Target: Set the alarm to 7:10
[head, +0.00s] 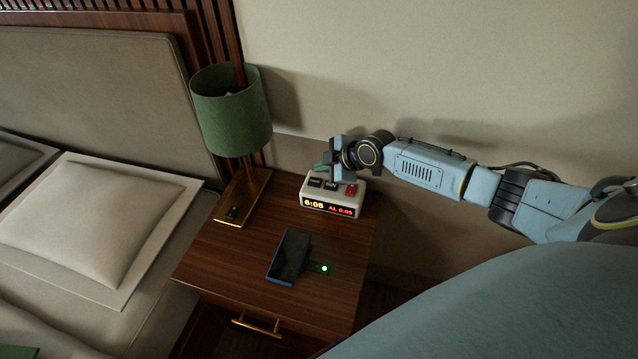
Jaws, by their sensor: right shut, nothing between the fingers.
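The alarm clock (331,199) is a small white box at the back right of the wooden nightstand. Its front display shows 6:05 in yellow and a red "AL" reading that looks like 6:05 or 0:05, too small to be sure. Two dark buttons (323,184) and a red button (351,190) show on its top. My right gripper (322,170) is shut and empty, over the back of the clock's top near the dark buttons. I cannot tell whether it touches a button. My left gripper is not in view.
A green-shaded lamp (231,110) stands on the nightstand (220,262) left of the clock. The bed with a pillow (80,220) is at left; the wall is close behind.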

